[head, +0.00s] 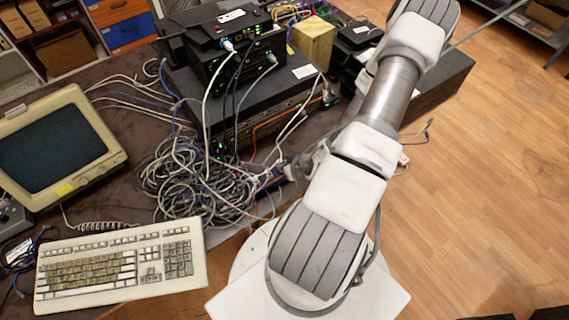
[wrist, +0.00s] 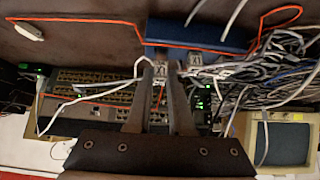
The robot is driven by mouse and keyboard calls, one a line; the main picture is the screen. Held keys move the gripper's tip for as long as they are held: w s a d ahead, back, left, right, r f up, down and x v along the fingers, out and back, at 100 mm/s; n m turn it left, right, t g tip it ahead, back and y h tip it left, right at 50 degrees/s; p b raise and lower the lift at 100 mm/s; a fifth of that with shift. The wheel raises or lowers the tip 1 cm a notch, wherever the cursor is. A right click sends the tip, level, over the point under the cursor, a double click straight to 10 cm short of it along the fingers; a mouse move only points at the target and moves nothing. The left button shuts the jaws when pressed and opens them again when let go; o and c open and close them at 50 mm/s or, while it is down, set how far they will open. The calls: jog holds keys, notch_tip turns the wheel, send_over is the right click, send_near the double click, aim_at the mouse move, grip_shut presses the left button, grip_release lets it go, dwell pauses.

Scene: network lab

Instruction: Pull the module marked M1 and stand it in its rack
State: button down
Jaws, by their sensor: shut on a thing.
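In the wrist view my gripper (wrist: 161,78) is shut on a small grey module (wrist: 161,70) with a white label. The label's mark is too small to read surely. The held module is at the near edge of a blue rack (wrist: 195,35); I cannot tell whether it stands in a slot. A second labelled module (wrist: 195,62) is just right of my right finger, also at the rack's edge. In the head view the blue rack (head: 268,184) shows partly beside the cable heap, and my arm hides most of the gripper.
A tangle of cables (head: 190,180) lies left of the rack. Stacked network devices (head: 240,110) with plugged cables stand behind. A monitor (head: 55,150) and keyboard (head: 120,265) are at left. An orange cable (wrist: 75,20) runs past the rack in the wrist view.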

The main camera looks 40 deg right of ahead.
jog(key=shift+f+b, duration=0.55)
jog(key=shift+f, duration=0.35)
jog(key=c, duration=0.7)
grip_release()
